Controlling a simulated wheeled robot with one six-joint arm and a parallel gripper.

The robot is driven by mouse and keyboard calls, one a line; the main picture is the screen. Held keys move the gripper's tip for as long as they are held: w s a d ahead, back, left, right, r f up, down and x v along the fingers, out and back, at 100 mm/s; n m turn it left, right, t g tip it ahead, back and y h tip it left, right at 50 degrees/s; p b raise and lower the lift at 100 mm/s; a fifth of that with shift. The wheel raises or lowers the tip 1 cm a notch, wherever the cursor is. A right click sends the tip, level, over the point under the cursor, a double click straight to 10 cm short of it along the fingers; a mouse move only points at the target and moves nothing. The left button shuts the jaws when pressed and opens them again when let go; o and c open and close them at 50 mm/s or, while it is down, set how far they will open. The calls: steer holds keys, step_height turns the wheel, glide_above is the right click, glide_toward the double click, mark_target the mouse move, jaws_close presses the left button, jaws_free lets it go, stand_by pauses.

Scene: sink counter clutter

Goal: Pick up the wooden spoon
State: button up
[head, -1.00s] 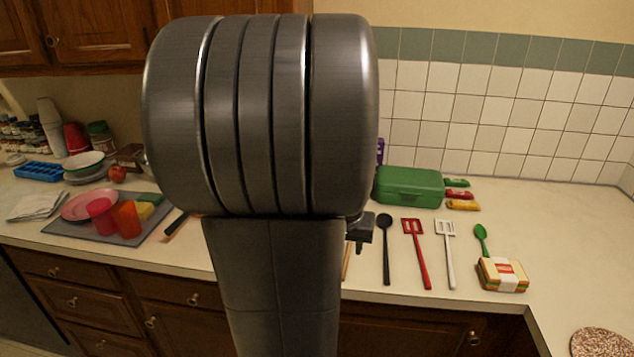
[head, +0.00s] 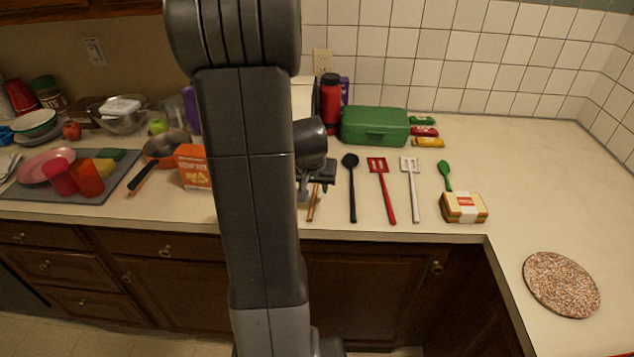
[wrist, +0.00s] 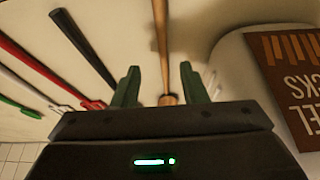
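The wooden spoon (head: 311,208) lies on the counter, left of a black spoon (head: 351,188). In the head view my arm and gripper cover most of it, and only a thin handle part shows near the front edge. In the wrist view the wooden spoon (wrist: 161,45) runs between the two green fingers of my gripper (wrist: 159,80). The gripper is open, with a gap on each side of the spoon. In the head view my gripper (head: 318,180) is over the spoon. The head view does not show its fingertips clearly.
A red slotted turner (head: 383,190), a white slotted turner (head: 411,188) and a green spoon (head: 446,175) lie to the right. A sandwich (head: 464,207) lies at the front. A green box (head: 375,127) stands behind. An orange box (head: 193,167) stands left of my arm.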

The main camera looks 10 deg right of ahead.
mark_target(314, 195)
steer(key=shift+w+p+x, duration=0.2)
steer(key=shift+p+x, duration=0.2)
steer(key=shift+x, duration=2.1)
steer(key=shift+a, duration=0.15)
jaws_close()
